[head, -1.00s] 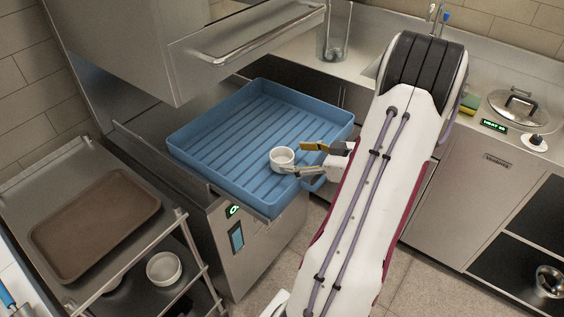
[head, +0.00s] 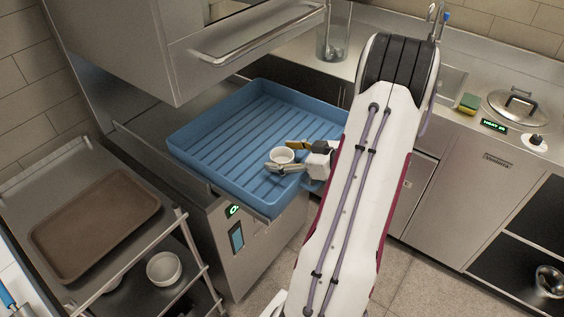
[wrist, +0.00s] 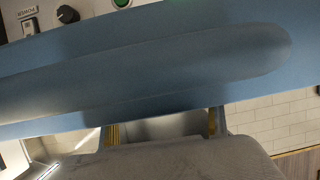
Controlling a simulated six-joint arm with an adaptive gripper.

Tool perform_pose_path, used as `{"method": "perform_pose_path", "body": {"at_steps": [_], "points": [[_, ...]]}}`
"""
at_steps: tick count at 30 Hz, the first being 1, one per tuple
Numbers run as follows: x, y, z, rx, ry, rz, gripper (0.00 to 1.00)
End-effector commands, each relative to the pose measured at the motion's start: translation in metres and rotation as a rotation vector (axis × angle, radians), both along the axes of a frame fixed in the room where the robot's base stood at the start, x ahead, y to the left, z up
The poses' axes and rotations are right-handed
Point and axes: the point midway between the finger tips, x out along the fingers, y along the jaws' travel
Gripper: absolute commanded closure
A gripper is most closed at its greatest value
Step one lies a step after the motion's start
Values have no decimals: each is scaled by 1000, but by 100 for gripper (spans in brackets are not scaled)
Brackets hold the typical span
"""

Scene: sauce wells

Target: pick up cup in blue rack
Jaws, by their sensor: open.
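A small white cup (head: 282,156) stands upright in the blue rack (head: 215,122), near the rack's front right side. My gripper (head: 281,156) is open, with its yellow-padded fingers on either side of the cup. The near finger covers the cup's lower part, so I cannot tell whether the fingers touch it. In the wrist view, the blue rack's wall (wrist: 150,70) fills much of the picture. Parts of my gripper (wrist: 165,131) show below it, with a pale surface between the fingers that may be the cup.
A steel hood with a bar handle (head: 262,42) hangs above the rack. A cart at left holds a brown tray (head: 95,222), with a white bowl (head: 164,268) on its lower shelf. A glass container (head: 332,42) stands behind the rack. A sponge (head: 469,103) and pot lid (head: 518,104) lie right.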

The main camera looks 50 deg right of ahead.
Motion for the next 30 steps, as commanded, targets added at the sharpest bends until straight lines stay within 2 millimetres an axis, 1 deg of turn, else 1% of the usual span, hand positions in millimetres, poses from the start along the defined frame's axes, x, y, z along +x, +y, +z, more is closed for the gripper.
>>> {"method": "perform_pose_path", "body": {"at_steps": [4,18,19,20,21,23,24,30], "points": [[5,1,-2,-1,1,1,34],[5,1,-2,0,0,0,34],[5,1,-2,0,0,0,40],[5,1,-2,0,0,0,47],[5,1,-2,0,0,0,58],[5,1,-2,0,0,0,73],[5,1,-2,0,0,0,77],[5,1,-2,0,0,0,77]]}}
